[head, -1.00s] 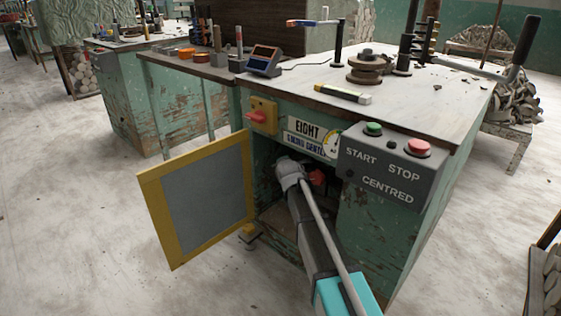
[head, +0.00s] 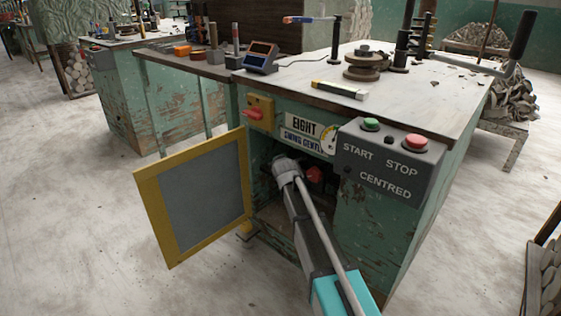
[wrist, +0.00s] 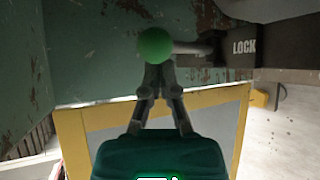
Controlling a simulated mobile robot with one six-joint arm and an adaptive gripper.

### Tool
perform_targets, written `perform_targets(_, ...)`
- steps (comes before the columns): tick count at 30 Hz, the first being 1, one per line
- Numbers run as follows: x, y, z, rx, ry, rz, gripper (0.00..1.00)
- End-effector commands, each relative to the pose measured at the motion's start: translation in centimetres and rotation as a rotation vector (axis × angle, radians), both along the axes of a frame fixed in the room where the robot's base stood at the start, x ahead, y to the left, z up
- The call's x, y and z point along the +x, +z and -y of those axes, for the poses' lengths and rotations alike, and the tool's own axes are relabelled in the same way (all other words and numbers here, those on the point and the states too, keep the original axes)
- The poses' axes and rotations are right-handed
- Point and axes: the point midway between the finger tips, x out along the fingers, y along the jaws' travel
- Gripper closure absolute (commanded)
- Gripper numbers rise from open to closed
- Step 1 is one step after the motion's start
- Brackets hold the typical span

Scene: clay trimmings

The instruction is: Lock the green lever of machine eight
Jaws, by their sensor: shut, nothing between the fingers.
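The green lever shows in the wrist view as a round green knob (wrist: 154,44) on a short metal rod. The rod runs right to a dark block marked LOCK (wrist: 240,46). My gripper (wrist: 157,72) is shut and empty, its fingertips close together just below the knob in the picture. I cannot tell whether they touch it. In the head view my arm reaches into the open front cabinet of machine eight, whose sign (head: 306,129) is above the opening. The green knob and my fingers are hidden there.
The yellow-framed door (head: 195,195) stands open on the left. A red round part (head: 315,174) shows inside the cabinet beside my arm. A grey START/STOP box (head: 390,165) juts out at the opening's upper right. A red switch (head: 256,114) is at upper left.

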Motion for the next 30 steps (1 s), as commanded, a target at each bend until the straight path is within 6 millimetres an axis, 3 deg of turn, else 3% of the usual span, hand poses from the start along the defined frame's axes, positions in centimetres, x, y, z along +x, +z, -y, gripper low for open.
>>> perform_targets(20, 0.2, -0.1, -0.6, 0.000, -0.001, 0.000, 1.00)
perform_targets(30, 0.7, 0.3, -4.1, -0.001, -0.003, 0.000, 1.00)
